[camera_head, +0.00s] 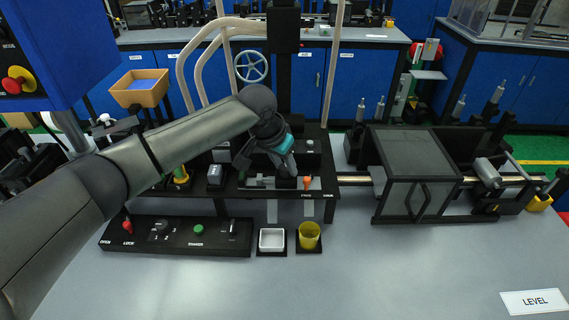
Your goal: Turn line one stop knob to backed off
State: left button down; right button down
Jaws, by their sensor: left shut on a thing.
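My left gripper (288,178) reaches down from the left onto the black equipment deck (250,193) in the middle of the table. Its jaws are shut on a small part at the deck's front, which the fingers mostly hide. I cannot make out whether this part is the line one stop knob or which way it points. A small orange part (307,183) shows just right of the fingertips. My right gripper is out of view.
A black control panel (170,238) with a red knob and green button lies at front left. A dark-framed enclosure (415,165) stands right.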

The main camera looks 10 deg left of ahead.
pick_arm(q)
jog(key=shift+r+n+p, duration=0.1)
jog(key=shift+n+p, duration=0.2)
jog(key=shift+p, duration=0.4)
jog(key=n+p, duration=0.2)
jog(key=p, duration=0.1)
jog(key=n+y+p, duration=0.1)
jog(key=n+p, duration=0.1)
jog(key=p, duration=0.1)
jog(key=n+y+p, duration=0.1)
jog(key=n+p, duration=0.1)
jog(key=p, duration=0.1)
jog(key=shift+s+d+r, duration=0.1)
jog(key=shift+d, duration=0.2)
jog(key=n+y+p, duration=0.1)
jog(key=n, duration=0.1)
jog(key=shift+d+n+p, duration=0.1)
jog(key=shift+n+p, duration=0.2)
jog(key=shift+p, duration=0.05)
jog(key=shift+f+n+y, duration=0.2)
jog(key=shift+n+y, duration=0.3)
jog(key=shift+n, duration=0.5)
jog(key=shift+n+g+y, duration=0.3)
jog(key=shift+n, duration=0.5)
jog(key=shift+w+n+g+y+b, duration=0.2)
jog(key=shift+n+g+y+b, duration=0.2)
jog(key=shift+n+b, duration=0.85)
jog(key=shift+n, duration=0.45)
